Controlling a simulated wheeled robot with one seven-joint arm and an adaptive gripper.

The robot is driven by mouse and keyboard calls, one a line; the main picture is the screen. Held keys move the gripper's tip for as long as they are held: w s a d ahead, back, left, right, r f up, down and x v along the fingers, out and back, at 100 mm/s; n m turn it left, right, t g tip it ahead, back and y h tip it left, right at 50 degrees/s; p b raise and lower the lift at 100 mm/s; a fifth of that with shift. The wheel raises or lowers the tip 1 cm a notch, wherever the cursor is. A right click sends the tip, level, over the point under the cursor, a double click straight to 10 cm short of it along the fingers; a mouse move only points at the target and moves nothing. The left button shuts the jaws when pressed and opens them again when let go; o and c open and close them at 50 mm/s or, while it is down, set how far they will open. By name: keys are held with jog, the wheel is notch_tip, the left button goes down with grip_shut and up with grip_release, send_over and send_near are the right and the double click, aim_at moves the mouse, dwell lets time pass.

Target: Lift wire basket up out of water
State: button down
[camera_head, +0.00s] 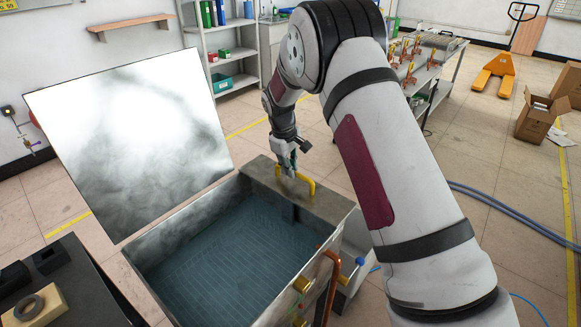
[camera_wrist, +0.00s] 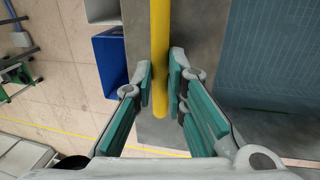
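The wire basket (camera_head: 222,252) is a grid seen under dark blue water inside the metal tank (camera_head: 160,255). A corner of the gridded surface also shows in the wrist view (camera_wrist: 272,55). A yellow bent handle (camera_head: 311,187) stands over the grey ledge at the tank's far right end. In the wrist view the yellow handle (camera_wrist: 159,40) runs between the fingertips. My gripper (camera_head: 287,170) points down at it. Whether the handle joins the basket is hidden.
The tank's lid (camera_head: 130,135) stands tilted open at the left. Copper pipe (camera_head: 327,290) and brass fittings are on the tank's front right. A dark table (camera_head: 75,280) with blocks is at lower left. A blue bin (camera_wrist: 112,62) is beside the ledge.

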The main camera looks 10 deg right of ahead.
notch_tip(320, 180, up, 19)
jog(key=b, duration=0.1)
jog(key=shift+f, duration=0.2)
dwell(0.4)
jog(key=shift+w+r, duration=0.1)
jog(key=c, duration=1.7)
grip_release()
jog(key=shift+o, duration=0.5)
notch_tip(320, 180, up, 12)
jog(key=s+a, duration=0.1)
jog(key=a, duration=0.1)
jog(key=shift+s+f, duration=0.2)
jog(key=shift+s, duration=0.1)
